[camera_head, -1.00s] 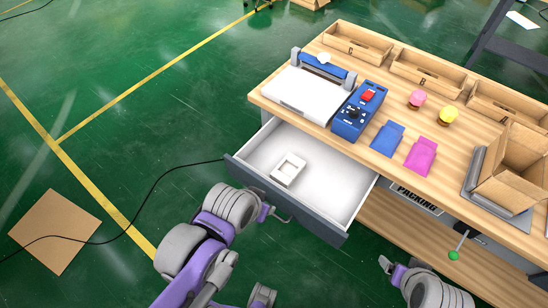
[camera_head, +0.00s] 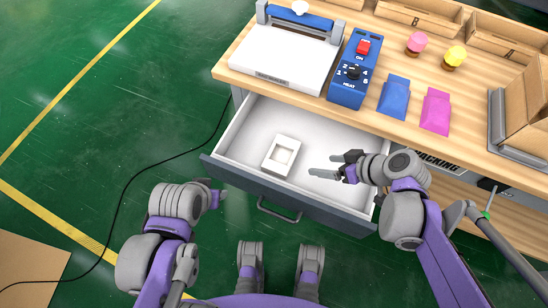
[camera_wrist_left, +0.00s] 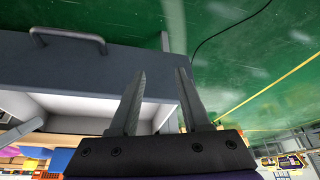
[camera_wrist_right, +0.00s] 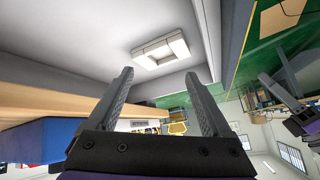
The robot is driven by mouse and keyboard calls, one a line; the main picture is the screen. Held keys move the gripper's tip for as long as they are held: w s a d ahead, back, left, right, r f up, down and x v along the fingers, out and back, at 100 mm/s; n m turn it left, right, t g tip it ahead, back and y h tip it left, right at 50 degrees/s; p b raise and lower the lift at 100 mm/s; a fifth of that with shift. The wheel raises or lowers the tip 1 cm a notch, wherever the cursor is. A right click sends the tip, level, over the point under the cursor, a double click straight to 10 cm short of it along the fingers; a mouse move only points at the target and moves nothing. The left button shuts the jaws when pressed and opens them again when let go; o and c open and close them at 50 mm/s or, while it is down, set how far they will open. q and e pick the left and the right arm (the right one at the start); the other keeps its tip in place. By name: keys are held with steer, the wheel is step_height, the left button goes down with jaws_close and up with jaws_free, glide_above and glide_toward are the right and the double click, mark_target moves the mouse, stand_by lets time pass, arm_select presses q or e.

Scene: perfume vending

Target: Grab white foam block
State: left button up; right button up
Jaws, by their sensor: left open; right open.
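The white foam block (camera_head: 282,155) is a squarish block with a square hollow in its middle. It lies on the floor of the open drawer (camera_head: 328,131), left of the drawer's middle. My right gripper (camera_head: 325,166) is open and empty, over the drawer to the right of the block and apart from it. In the right wrist view the block (camera_wrist_right: 160,51) shows beyond the open fingers (camera_wrist_right: 160,90). My left gripper (camera_wrist_left: 160,92) is open and empty, outside the drawer near its left front corner. In the head view its fingers are hard to make out.
The drawer front (camera_head: 300,204) with its handle (camera_head: 279,211) sticks out from under the wooden table (camera_head: 460,70). A white sealer (camera_head: 288,58), a blue control box (camera_head: 351,75), and blue and pink pouches (camera_head: 436,111) are on the tabletop. A black cable runs along the green floor.

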mark_target(291, 144)
steer(key=w+f+n+y+b, duration=0.1)
steer(key=w+f, duration=0.1)
steer(key=w+f+n+y+b, duration=0.1)
steer(key=w+f+b, duration=0.1)
steer(key=w+f+n+t+y+b, duration=0.1)
steer(key=w+f, duration=0.1)
steer(key=shift+w+a+f+n+b, duration=0.1)
steer(key=shift+a+f+n+b, duration=0.05)
steer(key=shift+f+n+b, duration=0.2)
steer(key=shift+w+f+n+y, duration=0.1)
steer(key=shift+w+n+y, duration=0.15)
steer(key=shift+w+y, duration=0.1)
steer(key=shift+w+a, duration=0.1)
steer(key=shift+a, duration=0.05)
steer(key=b+x, duration=0.1)
steer(key=x, duration=0.4)
steer(key=shift+w+a+b, duration=0.15)
steer(key=shift+b, duration=0.15)
steer(key=x, duration=0.1)
steer(key=b+x, duration=0.1)
steer(key=x, duration=0.3)
steer(key=shift+w+a+r+b, duration=0.1)
steer(key=shift+a+r+b, duration=0.05)
steer(key=shift+r+b, duration=0.2)
arm_select(q)
step_height(291, 144, down, 12)
steer(key=shift+w+d+r, duration=0.15)
steer(key=shift+w, duration=0.3)
arm_select(e)
jaws_close()
